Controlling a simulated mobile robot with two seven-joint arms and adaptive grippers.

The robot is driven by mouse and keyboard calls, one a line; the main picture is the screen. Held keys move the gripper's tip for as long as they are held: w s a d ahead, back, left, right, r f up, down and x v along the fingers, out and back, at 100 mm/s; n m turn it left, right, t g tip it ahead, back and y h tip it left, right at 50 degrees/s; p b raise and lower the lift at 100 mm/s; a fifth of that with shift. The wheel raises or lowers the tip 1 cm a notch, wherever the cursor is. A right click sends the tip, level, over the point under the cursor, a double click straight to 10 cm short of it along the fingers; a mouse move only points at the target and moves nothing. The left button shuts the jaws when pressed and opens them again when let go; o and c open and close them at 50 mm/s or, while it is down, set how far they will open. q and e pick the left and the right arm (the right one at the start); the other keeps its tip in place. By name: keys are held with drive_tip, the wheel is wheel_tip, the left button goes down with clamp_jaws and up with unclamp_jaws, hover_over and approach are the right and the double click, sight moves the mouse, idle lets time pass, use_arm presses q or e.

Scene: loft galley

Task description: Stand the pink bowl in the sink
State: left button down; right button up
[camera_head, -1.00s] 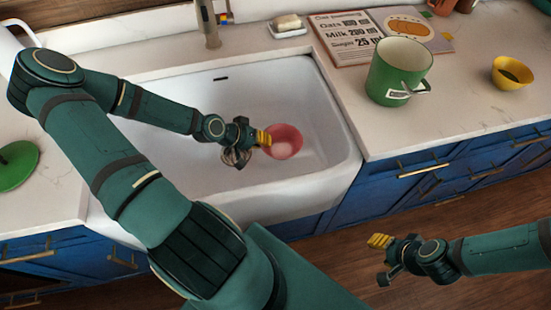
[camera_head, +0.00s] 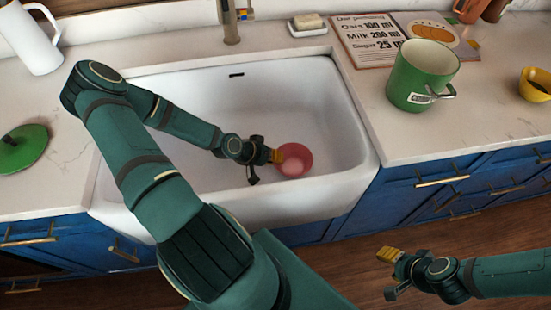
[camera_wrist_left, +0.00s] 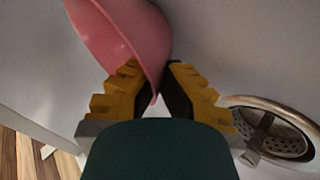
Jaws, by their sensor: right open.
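The pink bowl (camera_head: 296,162) is inside the white sink (camera_head: 330,184), toward its front right, with its opening facing up. I cannot tell for sure whether it rests on the sink floor. My left gripper (camera_head: 277,156) reaches into the sink at the bowl's left edge. In the left wrist view the wall of the bowl (camera_wrist_left: 125,35) passes between the two yellow fingers of my left gripper (camera_wrist_left: 158,85), which are close together on it. My right gripper (camera_head: 388,273) is open and empty, in front of the cabinets above the floor.
A drain (camera_wrist_left: 285,140) shows right of the left fingers. The tap (camera_head: 229,22) stands behind the sink. On the right counter are a green mug (camera_head: 418,75), a yellow bowl (camera_head: 534,86) and a recipe board (camera_head: 368,42). A soap dish (camera_head: 308,28), white pitcher (camera_head: 30,38) and green lid (camera_head: 22,148) stand around.

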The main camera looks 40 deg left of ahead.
use_arm(q)
drive_tip(key=shift+f, duration=0.1)
drive_tip(key=c, duration=1.1)
unclamp_jaws()
drive_tip(key=shift+c, duration=0.2)
drive_tip(key=shift+s+a+r, duration=0.1)
drive_tip(key=shift+s+r, duration=0.05)
drive_tip(key=shift+r, duration=0.15)
drive_tip(key=p+v, duration=0.4)
drive_tip(key=v, duration=0.7)
drive_tip(key=shift+s+r, duration=0.15)
drive_tip(key=shift+s, duration=0.05)
drive_tip(key=shift+a, duration=0.1)
